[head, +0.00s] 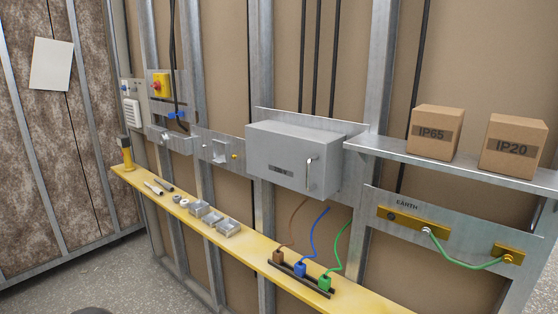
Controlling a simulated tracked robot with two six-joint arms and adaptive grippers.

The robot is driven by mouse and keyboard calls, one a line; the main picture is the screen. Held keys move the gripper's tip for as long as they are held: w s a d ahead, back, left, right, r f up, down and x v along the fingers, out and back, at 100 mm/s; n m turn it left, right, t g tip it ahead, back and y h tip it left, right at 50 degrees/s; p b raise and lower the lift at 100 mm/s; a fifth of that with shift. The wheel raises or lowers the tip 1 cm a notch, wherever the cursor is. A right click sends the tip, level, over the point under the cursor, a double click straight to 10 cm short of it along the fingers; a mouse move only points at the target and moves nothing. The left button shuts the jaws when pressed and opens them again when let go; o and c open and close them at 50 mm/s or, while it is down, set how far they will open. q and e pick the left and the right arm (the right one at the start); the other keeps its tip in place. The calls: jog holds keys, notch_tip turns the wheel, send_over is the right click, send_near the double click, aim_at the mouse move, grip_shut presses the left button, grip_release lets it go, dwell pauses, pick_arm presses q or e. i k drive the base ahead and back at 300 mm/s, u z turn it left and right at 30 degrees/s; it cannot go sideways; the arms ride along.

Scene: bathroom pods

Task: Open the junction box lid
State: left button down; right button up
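The junction box (262,155) is a grey metal box fixed to a metal plate on the stud wall, in the middle of the head view. Its lid (290,150) faces out and looks shut. A light vertical bar handle (308,172) sits at the lid's right side, and a small dark label (281,170) is low on the lid. The inside of the box is hidden. Neither of my grippers is in view.
A yellow ledge (250,257) runs below, with brown (278,257), blue (300,270) and green (325,283) connectors and small metal boxes (213,218). A shelf (385,150) at right bears IP65 (436,132) and IP20 (513,147) cartons. An EARTH plate (450,230) is below it.

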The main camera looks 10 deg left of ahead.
aim_at(308, 162)
jog(key=u, duration=0.05)
jog(key=k, duration=1)
jog(key=u, duration=0.9)
jog(key=i, duration=1.45)
jog(key=z, duration=0.4)
